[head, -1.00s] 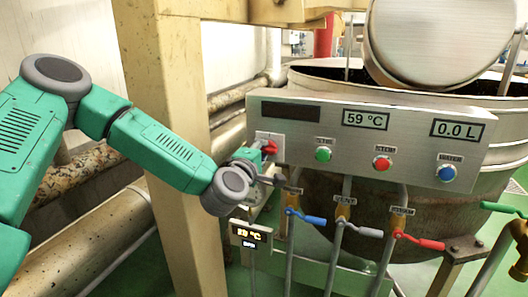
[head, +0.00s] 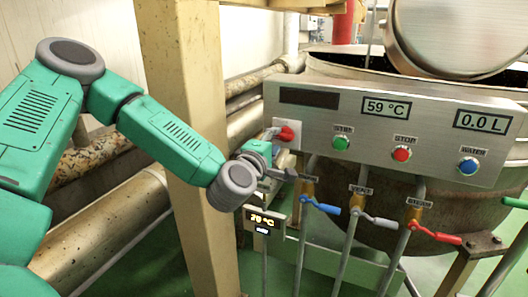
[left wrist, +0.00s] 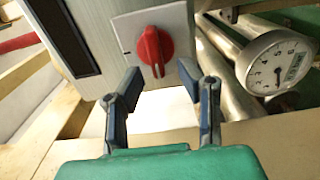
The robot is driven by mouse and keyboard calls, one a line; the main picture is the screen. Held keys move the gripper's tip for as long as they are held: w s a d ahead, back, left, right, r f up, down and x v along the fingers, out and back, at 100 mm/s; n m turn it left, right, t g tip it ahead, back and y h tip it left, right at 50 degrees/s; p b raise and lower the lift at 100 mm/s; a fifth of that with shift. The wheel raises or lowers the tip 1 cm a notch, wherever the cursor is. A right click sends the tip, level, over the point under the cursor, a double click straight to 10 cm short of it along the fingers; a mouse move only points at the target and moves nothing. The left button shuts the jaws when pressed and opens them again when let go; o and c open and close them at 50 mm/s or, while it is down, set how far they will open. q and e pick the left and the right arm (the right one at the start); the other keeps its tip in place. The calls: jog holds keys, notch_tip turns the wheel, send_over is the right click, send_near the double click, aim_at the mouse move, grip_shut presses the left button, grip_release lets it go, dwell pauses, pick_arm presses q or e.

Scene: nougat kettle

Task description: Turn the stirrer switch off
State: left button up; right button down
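A red rotary switch (head: 285,133) on a white plate sits at the left end of the steel control panel (head: 330,125). In the left wrist view the red switch (left wrist: 154,50) has its handle pointing roughly down the picture. My left gripper (head: 280,171) is just below the switch in the head view. In the left wrist view its two fingers (left wrist: 158,72) are spread, with the lower end of the switch handle appearing between their tips and nothing held. I cannot tell whether they touch it. A green button (head: 341,143) labelled like "STIR" is to its right. My right gripper is not in view.
The panel also has a red button (head: 401,154), a blue button (head: 468,166) and displays. Valves with blue (head: 322,207), grey (head: 378,221) and red (head: 434,236) handles are below. A round dial gauge (left wrist: 278,62) is right of the switch. A beige post (head: 190,100) stands behind my arm.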

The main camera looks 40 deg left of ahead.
pick_arm(q)
jog(key=v, duration=0.8)
jog(key=shift+s+a, duration=0.2)
jog(key=shift+s, duration=0.1)
jog(key=shift+f, duration=0.15)
jog(key=s+d+f+m+g+h+p, duration=0.25)
jog(key=s+d+f+m+g, duration=0.3)
jog(key=f, duration=0.45)
jog(key=s+d+f+m+g+h+p, duration=0.1)
jog(key=s+d+f+m+g+h, duration=0.25)
jog(key=d+f+m, duration=0.55)
jog(key=s+a+f+m+g, duration=0.2)
jog(key=s+f, duration=0.1)
jog(key=s, duration=0.3)
jog(key=s+a+f+m+g+y+p, duration=0.1)
jog(key=s+a+f+m+g, duration=0.1)
jog(key=s, duration=0.4)
jog(key=s+a+f+m+g+p, duration=0.1)
jog(key=s+a+f+m+g, duration=0.1)
jog(key=s+f, duration=0.4)
jog(key=shift+s+a+m+g+y, duration=0.25)
jog(key=shift+m+g, duration=0.2)
jog(key=shift+g, duration=0.45)
jog(key=shift+f, duration=0.1)
